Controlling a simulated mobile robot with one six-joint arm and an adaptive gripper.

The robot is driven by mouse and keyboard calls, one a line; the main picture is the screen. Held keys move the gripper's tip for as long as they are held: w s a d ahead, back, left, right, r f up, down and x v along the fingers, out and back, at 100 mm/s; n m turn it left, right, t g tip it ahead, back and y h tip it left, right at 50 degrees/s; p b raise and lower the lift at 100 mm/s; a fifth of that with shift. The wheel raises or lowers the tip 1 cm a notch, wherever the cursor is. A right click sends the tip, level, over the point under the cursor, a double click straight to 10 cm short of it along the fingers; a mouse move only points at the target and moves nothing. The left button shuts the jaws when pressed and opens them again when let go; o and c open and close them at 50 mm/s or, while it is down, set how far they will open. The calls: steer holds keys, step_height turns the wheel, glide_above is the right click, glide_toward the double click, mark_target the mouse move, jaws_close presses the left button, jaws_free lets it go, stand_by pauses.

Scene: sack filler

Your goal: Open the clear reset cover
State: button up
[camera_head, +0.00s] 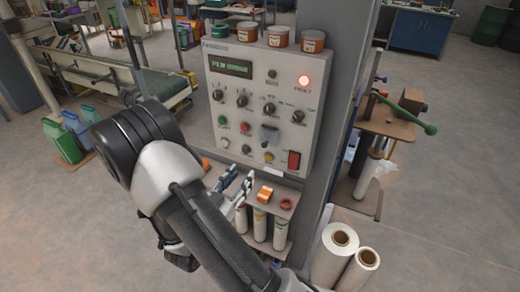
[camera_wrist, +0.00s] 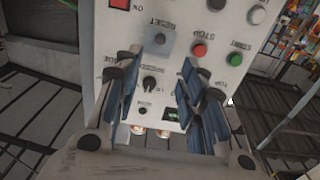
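The reset cover (camera_head: 269,134) is a small grey-blue, see-through square on the lower middle of the grey control panel (camera_head: 228,92). In the wrist view the panel is upside down, and the cover (camera_wrist: 160,43) lies under the RESET lettering, just beyond my fingertips. I cannot tell clearly whether it is shut or partly lifted. My gripper (camera_head: 241,180) is below and left of the cover in the head view. In the wrist view its two blue-padded fingers (camera_wrist: 158,72) stand apart with nothing between them. No contact with the cover shows.
A red switch (camera_head: 294,160), a green button (camera_head: 245,127) and several dark knobs surround the cover. A shelf below holds an orange item (camera_head: 265,194) and white tubes.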

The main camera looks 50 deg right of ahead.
mark_target(263, 146)
steer(key=x, duration=1.4)
steer(key=shift+d, duration=0.2)
steer(key=shift+c, duration=0.4)
jaws_close()
